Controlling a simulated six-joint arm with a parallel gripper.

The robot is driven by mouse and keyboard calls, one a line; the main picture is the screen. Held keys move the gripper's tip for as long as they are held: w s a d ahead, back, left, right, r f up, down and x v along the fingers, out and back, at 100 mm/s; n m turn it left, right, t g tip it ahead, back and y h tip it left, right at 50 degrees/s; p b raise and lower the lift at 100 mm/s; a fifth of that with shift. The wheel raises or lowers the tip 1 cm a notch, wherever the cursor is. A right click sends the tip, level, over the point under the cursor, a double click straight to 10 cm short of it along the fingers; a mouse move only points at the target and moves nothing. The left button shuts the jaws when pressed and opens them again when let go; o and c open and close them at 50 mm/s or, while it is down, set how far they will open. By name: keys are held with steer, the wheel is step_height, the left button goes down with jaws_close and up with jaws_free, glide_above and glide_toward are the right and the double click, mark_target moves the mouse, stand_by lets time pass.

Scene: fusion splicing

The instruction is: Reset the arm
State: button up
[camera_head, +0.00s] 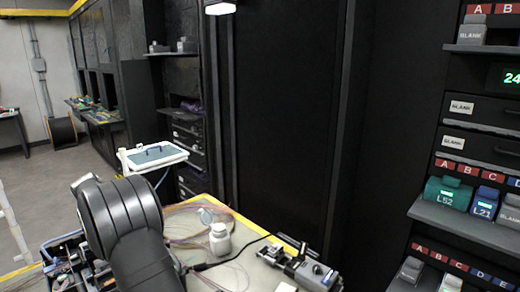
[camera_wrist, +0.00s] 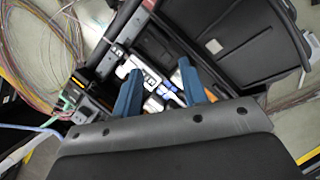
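My gripper (camera_wrist: 160,83) shows in the wrist view as two blue fingers standing apart, with nothing visibly clamped between them. It is above an open black case (camera_wrist: 170,45) that holds white and blue parts. How far the fingertips are from those parts I cannot tell. In the head view my dark arm rises at the lower left over the workbench (camera_head: 245,262), and my gripper is hidden there.
A white bottle (camera_head: 220,240), thin fibre cables and a grey splicing device (camera_head: 302,268) are on the bench. A black case (camera_head: 62,255) is beside my arm. A white stand with a blue-grey top (camera_head: 156,156) is behind. Shelves with coloured modules (camera_head: 447,194) are at right.

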steer(key=shift+s+a+r+n, duration=0.15)
steer(key=shift+s+a+n, duration=0.25)
steer(key=shift+a, duration=0.25)
steer(key=shift+d, duration=0.1)
